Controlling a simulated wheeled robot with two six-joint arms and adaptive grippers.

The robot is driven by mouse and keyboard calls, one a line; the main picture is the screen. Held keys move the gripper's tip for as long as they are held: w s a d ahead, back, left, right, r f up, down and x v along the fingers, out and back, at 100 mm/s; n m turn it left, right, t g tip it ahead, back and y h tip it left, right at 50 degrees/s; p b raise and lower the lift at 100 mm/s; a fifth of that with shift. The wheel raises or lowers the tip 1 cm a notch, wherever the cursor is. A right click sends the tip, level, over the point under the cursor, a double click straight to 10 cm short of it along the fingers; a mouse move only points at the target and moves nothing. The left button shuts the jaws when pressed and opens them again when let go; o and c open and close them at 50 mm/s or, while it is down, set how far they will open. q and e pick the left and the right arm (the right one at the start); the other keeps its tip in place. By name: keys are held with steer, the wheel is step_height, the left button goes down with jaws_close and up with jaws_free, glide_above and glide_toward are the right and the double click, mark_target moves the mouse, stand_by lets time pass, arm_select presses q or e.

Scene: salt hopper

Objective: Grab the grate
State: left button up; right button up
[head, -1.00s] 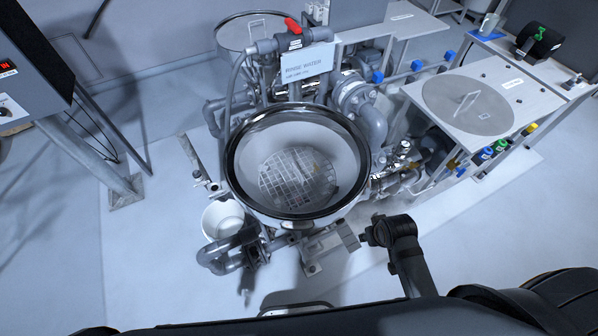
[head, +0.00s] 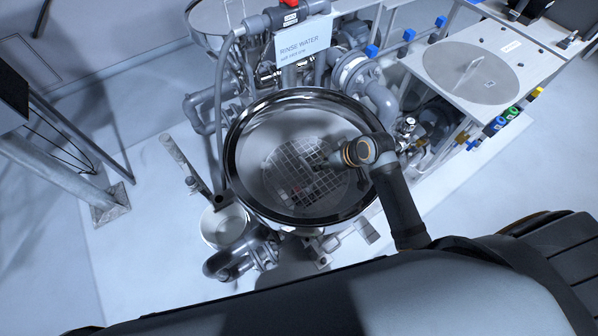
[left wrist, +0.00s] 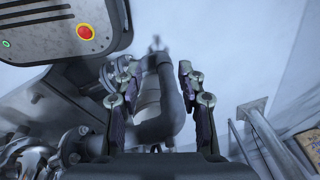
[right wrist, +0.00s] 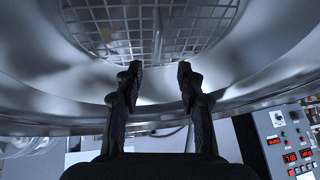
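The grate (head: 290,182) is a round metal mesh lying at the bottom of the round, shiny-rimmed hopper (head: 238,165). It has an orange-brown patch. In the right wrist view the grate (right wrist: 185,30) is at the top, with a pale strip across its mesh. My right gripper (right wrist: 157,78) is open and empty, its fingers apart, with the grate beyond its tips. In the head view my right arm reaches over the hopper's right rim and its fingers show dark over the grate; contact is unclear. My left gripper (left wrist: 158,72) is open and empty, away from the grate.
Pipes and a RINSE WATER sign (head: 302,44) stand behind the hopper. A white bucket (head: 224,224) is at its lower left. A bench with a round lid (head: 470,70) is at the right. Grey pipework (left wrist: 170,95) lies beyond my left fingers.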

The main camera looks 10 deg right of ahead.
mark_target(307, 165)
steer(key=x, duration=0.5)
steer(key=shift+w+a+f, duration=0.15)
steer(key=shift+w+f, duration=0.1)
steer(key=shift+w, duration=0.05)
steer(key=shift+w+a+f, duration=0.15)
steer(key=shift+w+f, duration=0.1)
steer(key=shift+f, duration=0.1)
steer(key=shift+w+f, duration=0.15)
steer(key=p+x, duration=0.1)
steer(key=x, duration=0.2)
steer(key=shift+w+a+f, duration=0.1)
steer(key=shift+w+f, duration=0.15)
steer(key=shift+w, duration=0.1)
steer(key=shift+w+a+f, duration=0.15)
steer(key=shift+w+f, duration=0.1)
steer(key=shift+f, duration=0.2)
arm_select(q)
steer(key=shift+s+d, duration=0.2)
steer(key=shift+s, duration=0.15)
arm_select(e)
jaws_close()
steer(key=shift+r, duration=0.1)
